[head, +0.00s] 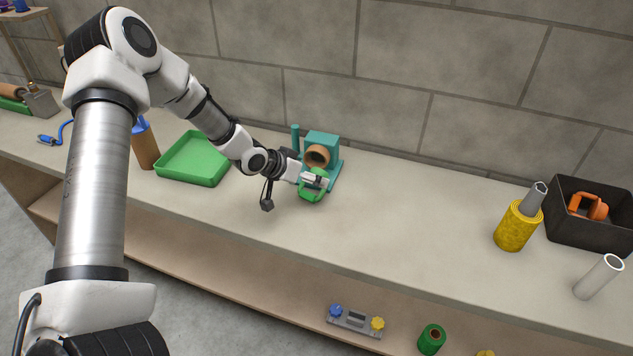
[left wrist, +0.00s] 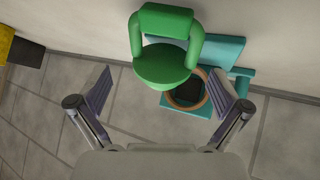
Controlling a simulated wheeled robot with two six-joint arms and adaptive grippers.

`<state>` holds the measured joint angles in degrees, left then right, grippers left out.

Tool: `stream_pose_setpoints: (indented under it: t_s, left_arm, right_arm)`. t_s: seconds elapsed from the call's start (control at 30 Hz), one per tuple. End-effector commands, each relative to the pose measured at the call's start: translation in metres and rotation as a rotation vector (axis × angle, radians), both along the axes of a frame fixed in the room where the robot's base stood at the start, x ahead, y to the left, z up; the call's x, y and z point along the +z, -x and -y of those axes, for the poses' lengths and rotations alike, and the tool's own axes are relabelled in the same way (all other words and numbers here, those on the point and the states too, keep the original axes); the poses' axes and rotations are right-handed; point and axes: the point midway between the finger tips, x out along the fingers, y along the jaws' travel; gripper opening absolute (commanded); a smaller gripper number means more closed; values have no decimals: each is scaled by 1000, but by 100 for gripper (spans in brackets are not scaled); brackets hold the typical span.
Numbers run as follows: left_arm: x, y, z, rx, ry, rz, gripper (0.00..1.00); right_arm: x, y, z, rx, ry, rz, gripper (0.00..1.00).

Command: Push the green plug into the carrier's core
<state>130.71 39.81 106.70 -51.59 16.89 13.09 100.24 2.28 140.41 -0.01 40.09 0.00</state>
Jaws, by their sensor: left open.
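The green plug (head: 312,194), a disc with a looped handle, is just in front of the teal carrier (head: 322,140). The carrier stands near the wall, with a brown ring-shaped core (head: 317,156) facing out. My left gripper (head: 318,182) is at the plug and partly covers it. In the left wrist view, the plug (left wrist: 163,66) lies ahead of my open fingers and overlaps part of the core (left wrist: 187,98); the carrier (left wrist: 225,52) is behind it. I cannot tell whether a finger touches the plug. My right gripper is not in view.
A green tray (head: 193,160) lies left of the carrier, with a brown-and-blue object (head: 145,148) beside it. A yellow roll (head: 517,227), a black bin (head: 590,217) and a white tube (head: 598,277) stand at the right. The bench between carrier and yellow roll is clear.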

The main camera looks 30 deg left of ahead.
Motion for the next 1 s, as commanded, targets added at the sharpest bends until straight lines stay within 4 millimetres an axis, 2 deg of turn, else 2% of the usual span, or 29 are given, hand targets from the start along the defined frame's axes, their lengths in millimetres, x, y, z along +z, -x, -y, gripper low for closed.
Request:
stream_pose_setpoints:
  t_s: [0.2, 0.43, 0.57, 0.6, 0.73, 0.77, 1.0]
  left_arm:
    - [-25, -25, 6, -3, -4, -2, 100]
    - [-26, -27, 7, 0, 0, -1, 100]
    - [-26, -27, 7, 0, 0, -1, 54]
    - [-26, -27, 7, 0, 0, -1, 40]
    - [-27, -27, 7, 0, 0, -2, 38]
    - [-27, -27, 7, 0, 0, -2, 32]
    - [-25, -26, 7, 0, 0, -3, 32]
  right_arm:
    - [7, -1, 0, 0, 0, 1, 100]
    - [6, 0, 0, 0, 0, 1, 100]
    - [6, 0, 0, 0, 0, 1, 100]
    - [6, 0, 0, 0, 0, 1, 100]
    - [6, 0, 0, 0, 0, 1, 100]
    - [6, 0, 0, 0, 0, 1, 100]
    - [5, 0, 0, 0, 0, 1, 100]
